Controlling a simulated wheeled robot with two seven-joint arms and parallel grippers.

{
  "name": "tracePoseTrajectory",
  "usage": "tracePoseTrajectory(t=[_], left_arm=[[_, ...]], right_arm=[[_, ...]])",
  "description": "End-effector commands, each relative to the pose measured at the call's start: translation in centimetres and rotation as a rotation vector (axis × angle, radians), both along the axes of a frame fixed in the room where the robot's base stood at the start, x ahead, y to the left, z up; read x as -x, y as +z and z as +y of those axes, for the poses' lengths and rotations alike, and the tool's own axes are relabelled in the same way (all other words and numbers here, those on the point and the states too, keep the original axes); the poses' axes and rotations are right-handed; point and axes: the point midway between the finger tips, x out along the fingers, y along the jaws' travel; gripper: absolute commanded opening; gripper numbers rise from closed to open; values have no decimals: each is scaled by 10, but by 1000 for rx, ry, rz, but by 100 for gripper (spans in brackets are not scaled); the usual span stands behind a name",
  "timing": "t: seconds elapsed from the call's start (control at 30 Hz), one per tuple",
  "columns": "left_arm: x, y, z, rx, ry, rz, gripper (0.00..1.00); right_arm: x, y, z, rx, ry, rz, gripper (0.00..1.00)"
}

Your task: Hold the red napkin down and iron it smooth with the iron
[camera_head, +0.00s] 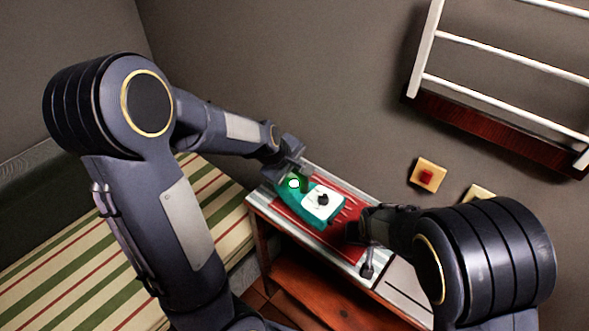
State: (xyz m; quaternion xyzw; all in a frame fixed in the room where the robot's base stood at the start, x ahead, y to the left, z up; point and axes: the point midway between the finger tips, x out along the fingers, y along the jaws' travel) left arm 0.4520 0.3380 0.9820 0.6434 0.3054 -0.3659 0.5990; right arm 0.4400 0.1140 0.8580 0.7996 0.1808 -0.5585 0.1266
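The red napkin (344,246) lies on a light striped cover on top of a small wooden table. The teal and white iron (287,203) rests on or just above the napkin's left part and hides some of it. My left gripper (295,172) is at the iron's upper left end; its fingers are too small and hidden to show whether they grip it. My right gripper (357,232) is low over the napkin's right side, at or close to the cloth. Its dark fingers blend together, so contact and opening cannot be told.
A striped bed or bench (60,275) lies left of the table. The wall stands close behind the table. A white rack (500,60) and a yellow and red wall fitting (427,175) are at the upper right. A lower wooden shelf (325,290) shows under the tabletop.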

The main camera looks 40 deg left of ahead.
Motion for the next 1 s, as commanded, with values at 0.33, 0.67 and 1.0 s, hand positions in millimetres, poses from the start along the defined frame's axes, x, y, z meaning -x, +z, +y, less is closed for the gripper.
tracePoseTrajectory(t=[0.33, 0.67, 1.0], left_arm=[[-24, 1, 5, 0, 1, -5, 0], [-45, 2, 10, -1, 1, -6, 0], [-51, 2, 11, 0, 0, -7, 0]], right_arm=[[2, -2, -1, 5, -1, 6, 0], [2, -2, -1, 5, -1, 6, 0], [2, -3, -2, 5, -1, 6, 0]])
